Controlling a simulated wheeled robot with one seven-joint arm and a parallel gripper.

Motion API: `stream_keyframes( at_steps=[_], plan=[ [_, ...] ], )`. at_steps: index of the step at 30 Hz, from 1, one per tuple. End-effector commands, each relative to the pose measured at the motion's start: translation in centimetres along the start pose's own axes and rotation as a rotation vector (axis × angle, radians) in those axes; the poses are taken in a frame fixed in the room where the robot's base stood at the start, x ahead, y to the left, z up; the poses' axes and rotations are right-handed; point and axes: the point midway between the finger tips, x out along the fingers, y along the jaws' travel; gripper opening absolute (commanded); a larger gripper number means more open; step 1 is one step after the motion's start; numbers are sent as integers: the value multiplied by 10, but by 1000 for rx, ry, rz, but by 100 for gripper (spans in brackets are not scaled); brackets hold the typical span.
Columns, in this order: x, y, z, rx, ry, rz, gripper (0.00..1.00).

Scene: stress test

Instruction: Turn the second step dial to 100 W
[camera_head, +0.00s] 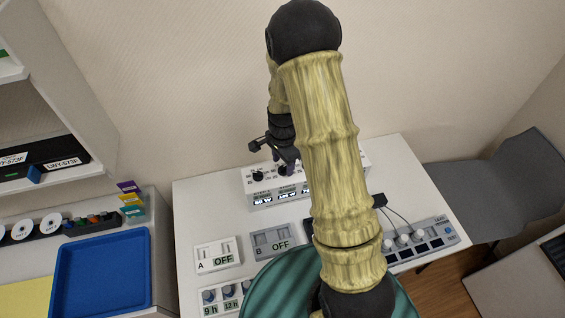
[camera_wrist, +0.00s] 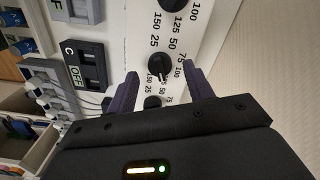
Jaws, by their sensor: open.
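The white dial box (camera_head: 278,191) stands at the back of the white table, with black step dials on top. The second step dial (camera_wrist: 160,67) is round and black, with watt numbers printed around it. I cannot read its setting for sure. My gripper (camera_wrist: 158,88) is open, with one dark finger on each side of this dial's lower part in the wrist view. I see no finger touching the dial. In the head view my gripper (camera_head: 272,148) is over the box. The first step dial (camera_head: 258,176) is to its left, and a third dial (camera_wrist: 152,102) is partly hidden by my gripper.
Switch panels A (camera_head: 217,256) and B (camera_head: 276,242), both reading OFF, stand in front of the box, as does panel C (camera_wrist: 84,66). A cabled knob panel (camera_head: 420,242) is at the right. A blue tray (camera_head: 104,232) is at the left. The wall is close behind.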

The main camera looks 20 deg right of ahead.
Motion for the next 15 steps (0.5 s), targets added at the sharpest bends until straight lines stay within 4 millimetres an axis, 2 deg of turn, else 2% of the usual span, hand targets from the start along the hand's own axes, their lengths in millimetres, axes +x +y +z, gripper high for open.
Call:
stream_keyframes(
  at_steps=[5,13,15],
  plan=[
    [12,0,0,0,-1,0,52],
    [14,0,0,-1,0,-1,52],
    [14,0,0,-1,0,-1,40]
  ],
)
